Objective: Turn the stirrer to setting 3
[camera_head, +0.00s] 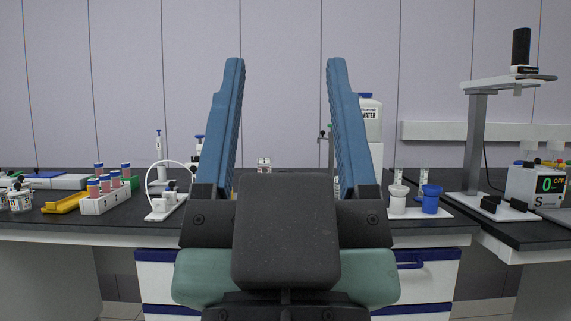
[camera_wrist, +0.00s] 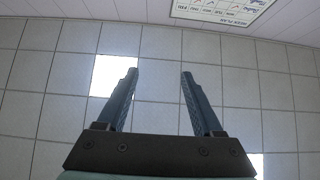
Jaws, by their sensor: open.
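The stirrer appears to be the grey box (camera_head: 530,186) at the far right of the head view. Its dark display shows a green 0 and an orange OFF, and a knob is too small to make out. My gripper (camera_head: 284,75) is raised in the middle of the head view, fingers pointing up, open and empty. It is well to the left of the stirrer and apart from it.
A grey stand (camera_head: 478,140) with a dark cylinder on top stands left of the stirrer. A white rack (camera_head: 107,201) with capped tubes and a yellow tray (camera_head: 64,203) are at left.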

